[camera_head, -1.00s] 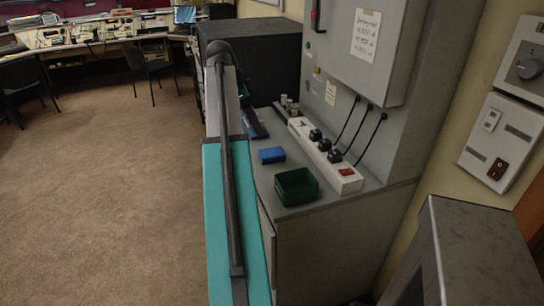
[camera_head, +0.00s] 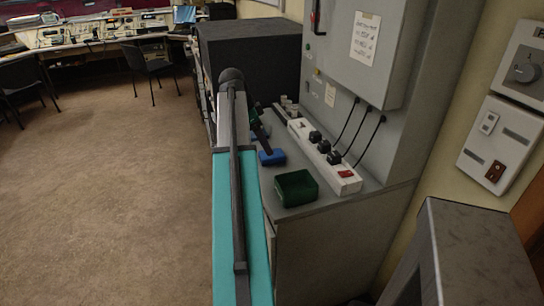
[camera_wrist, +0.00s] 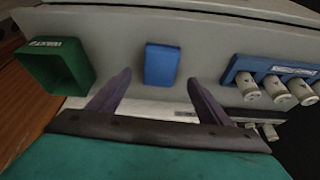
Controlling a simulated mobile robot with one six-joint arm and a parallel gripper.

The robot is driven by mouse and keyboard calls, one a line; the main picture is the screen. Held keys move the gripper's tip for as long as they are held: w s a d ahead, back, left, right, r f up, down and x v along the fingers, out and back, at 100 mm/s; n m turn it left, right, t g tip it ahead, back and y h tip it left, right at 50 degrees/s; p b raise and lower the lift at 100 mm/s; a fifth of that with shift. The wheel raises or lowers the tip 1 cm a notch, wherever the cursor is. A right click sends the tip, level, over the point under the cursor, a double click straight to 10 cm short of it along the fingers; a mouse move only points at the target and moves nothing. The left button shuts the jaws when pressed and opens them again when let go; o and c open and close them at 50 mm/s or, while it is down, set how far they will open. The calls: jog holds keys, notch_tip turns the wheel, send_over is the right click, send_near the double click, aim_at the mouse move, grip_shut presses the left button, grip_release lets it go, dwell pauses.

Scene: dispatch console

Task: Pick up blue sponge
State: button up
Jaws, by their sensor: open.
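The blue sponge (camera_head: 277,156) is a small block lying on the grey counter top, its left part hidden behind my gripper in the head view. In the wrist view the sponge (camera_wrist: 162,65) lies flat beyond and between my two fingertips, apart from both. My gripper (camera_wrist: 160,78) is open and empty, with its dark fingers spread wider than the sponge. In the head view my gripper (camera_head: 264,148) shows only partly, close by the sponge.
A green open box (camera_head: 296,188) stands nearer on the counter (camera_head: 318,207); it shows at left in the wrist view (camera_wrist: 55,66). A white power strip (camera_head: 325,155) with plugs runs along the right. A blue rack with white cylinders (camera_wrist: 285,75) stands right of the sponge.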

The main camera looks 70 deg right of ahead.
jog(key=shift+s+d+f, duration=0.1)
jog(key=shift+f, duration=0.2)
jog(key=shift+p+x, duration=0.85)
jog(key=shift+x, duration=1.7)
jog(key=c, duration=1.1)
